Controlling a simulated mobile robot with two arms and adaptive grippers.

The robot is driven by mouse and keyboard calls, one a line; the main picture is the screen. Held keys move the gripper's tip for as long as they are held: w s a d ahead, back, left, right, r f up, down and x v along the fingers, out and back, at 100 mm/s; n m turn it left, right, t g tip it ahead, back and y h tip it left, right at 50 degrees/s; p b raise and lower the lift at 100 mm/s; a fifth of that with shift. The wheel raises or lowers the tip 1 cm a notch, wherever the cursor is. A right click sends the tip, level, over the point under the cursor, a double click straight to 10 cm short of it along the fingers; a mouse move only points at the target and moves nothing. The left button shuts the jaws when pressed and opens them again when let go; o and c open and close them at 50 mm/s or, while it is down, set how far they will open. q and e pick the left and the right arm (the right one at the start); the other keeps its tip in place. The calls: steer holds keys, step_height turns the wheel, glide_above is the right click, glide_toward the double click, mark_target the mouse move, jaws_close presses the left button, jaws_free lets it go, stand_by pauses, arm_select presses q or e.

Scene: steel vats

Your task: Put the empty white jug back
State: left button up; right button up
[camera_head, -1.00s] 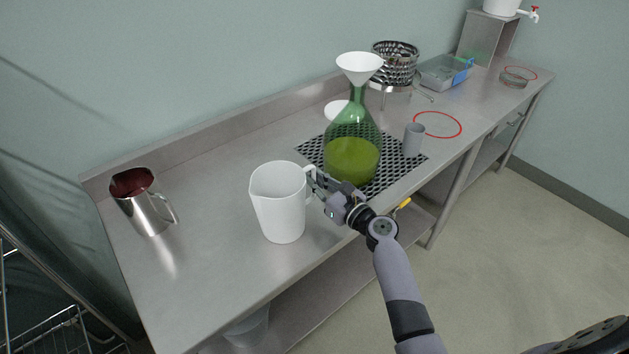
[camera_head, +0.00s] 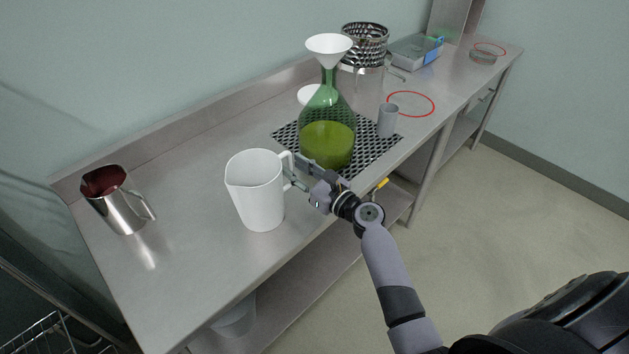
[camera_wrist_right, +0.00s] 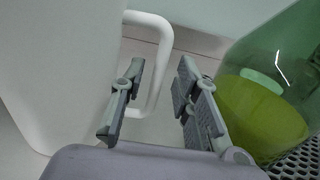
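The white jug (camera_head: 257,192) stands upright on the steel bench, its handle to the right. Through the wide spout no contents show in the head view. In the right wrist view the jug's wall (camera_wrist_right: 55,75) fills the left side, with the handle (camera_wrist_right: 160,70) beyond the fingers. My right gripper (camera_head: 298,172) is at the handle. Its two fingers (camera_wrist_right: 160,100) are spread wide, with the handle's upright bar showing in the gap between them and clear space on the right. My left gripper is out of view.
A green flask (camera_head: 327,135) with a white funnel (camera_head: 329,46) stands on a perforated mat (camera_head: 374,155) close to my right gripper. A grey cup (camera_head: 387,121) is beside it. A steel pitcher (camera_head: 120,203) stands at the left. Bench between pitcher and jug is clear.

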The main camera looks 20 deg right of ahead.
steer(key=b+v, duration=0.1)
steer(key=v, duration=0.9)
steer(key=shift+r, duration=0.1)
